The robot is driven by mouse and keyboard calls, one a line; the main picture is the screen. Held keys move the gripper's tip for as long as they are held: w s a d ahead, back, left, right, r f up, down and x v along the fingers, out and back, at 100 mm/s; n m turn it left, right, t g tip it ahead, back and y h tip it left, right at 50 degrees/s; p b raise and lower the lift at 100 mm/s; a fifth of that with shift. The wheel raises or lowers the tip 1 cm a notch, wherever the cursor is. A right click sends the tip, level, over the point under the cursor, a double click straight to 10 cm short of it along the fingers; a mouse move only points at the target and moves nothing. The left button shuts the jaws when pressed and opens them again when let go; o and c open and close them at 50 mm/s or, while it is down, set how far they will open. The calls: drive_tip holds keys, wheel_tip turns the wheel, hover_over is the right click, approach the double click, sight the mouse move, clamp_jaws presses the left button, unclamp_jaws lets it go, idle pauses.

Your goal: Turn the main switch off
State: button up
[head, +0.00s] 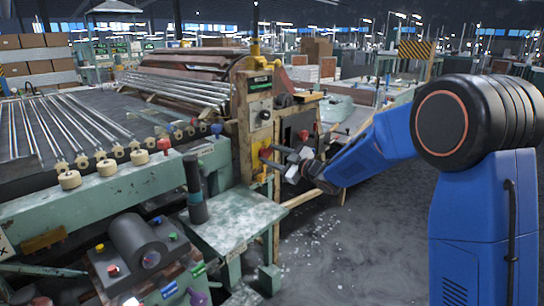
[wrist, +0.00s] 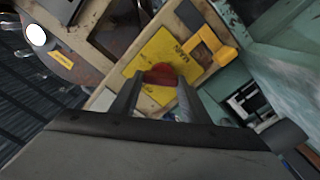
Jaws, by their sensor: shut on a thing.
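The main switch is a red knob (wrist: 160,73) on a yellow plate (wrist: 158,54) marked with small lettering. In the wrist view the two fingers of my gripper (wrist: 157,93) stand on either side of the knob and are shut on it. The fingers hide part of the knob and plate. In the head view my gripper (head: 273,154) reaches left to the yellow plate (head: 263,156) on the machine's end post. The knob cannot be made out there.
A yellow handle (wrist: 214,45) sticks out beside the plate. A red button (head: 304,134) is on the dark panel right of the post. A green metal table (head: 235,222) with a dark cylinder (head: 194,190) stands in front. The floor (head: 350,245) below my arm is open.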

drive_tip(key=n, duration=0.5)
drive_tip(key=shift+s+a+n, duration=0.1)
drive_tip(key=shift+n, duration=0.2)
drive_tip(key=n, duration=0.5)
drive_tip(key=shift+s+f, duration=0.1)
drive_tip(key=shift+f, duration=0.05)
drive_tip(key=shift+n, duration=0.3)
drive_tip(key=o, duration=1)
drive_tip(key=shift+o, duration=0.2)
drive_tip(key=shift+s+d, duration=0.25)
drive_tip(key=shift+d, duration=0.15)
drive_tip(key=v, duration=1.6)
drive_tip(key=shift+s, duration=0.2)
